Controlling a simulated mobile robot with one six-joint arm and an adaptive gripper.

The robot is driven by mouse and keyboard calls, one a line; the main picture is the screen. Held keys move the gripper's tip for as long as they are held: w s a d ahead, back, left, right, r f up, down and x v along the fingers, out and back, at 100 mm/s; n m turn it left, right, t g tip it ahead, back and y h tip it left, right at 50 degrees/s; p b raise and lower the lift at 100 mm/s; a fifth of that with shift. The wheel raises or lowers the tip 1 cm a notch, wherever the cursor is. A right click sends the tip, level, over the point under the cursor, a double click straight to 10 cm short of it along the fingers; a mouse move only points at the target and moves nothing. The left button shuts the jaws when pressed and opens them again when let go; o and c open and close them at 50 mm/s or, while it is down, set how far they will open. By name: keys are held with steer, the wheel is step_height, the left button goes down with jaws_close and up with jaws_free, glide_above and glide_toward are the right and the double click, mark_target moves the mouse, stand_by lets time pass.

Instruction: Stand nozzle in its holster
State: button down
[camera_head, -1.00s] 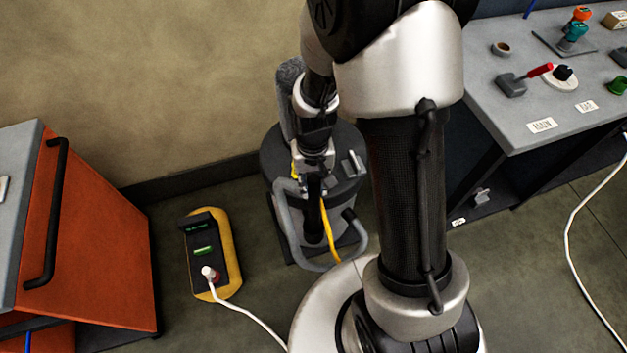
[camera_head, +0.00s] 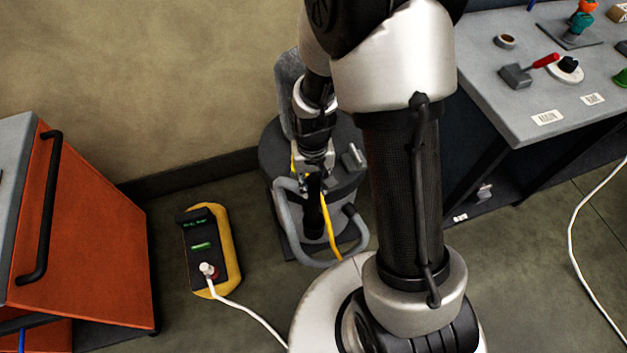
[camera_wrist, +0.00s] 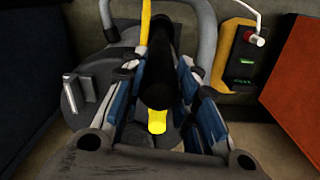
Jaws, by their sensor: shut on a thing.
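The nozzle is a black tube (camera_head: 313,218), roughly upright beside the grey vacuum canister (camera_head: 270,165). My gripper (camera_head: 313,172) is shut on its upper part. In the wrist view the black nozzle (camera_wrist: 160,78) lies between the blue-padded fingers of my gripper (camera_wrist: 163,88), with a bright yellow piece (camera_wrist: 157,121) at its near end. A yellow line (camera_head: 333,232) runs down beside it. A small grey upright bracket (camera_head: 355,157) stands on the canister lid, and shows in the wrist view (camera_wrist: 80,90); I cannot tell whether it is the holster. The nozzle's lower end is unclear.
A grey tube loop (camera_head: 290,232) curves around the canister front. A yellow-black power box (camera_head: 228,250) with a white cord lies on the floor left. An orange cabinet (camera_head: 90,230) stands far left, a grey workbench (camera_head: 490,75) right. The wall is close behind.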

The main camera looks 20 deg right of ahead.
steer(key=shift+f, duration=1.95)
steer(key=c, duration=1.2)
jaws_free()
step_height(320, 180, up, 12)
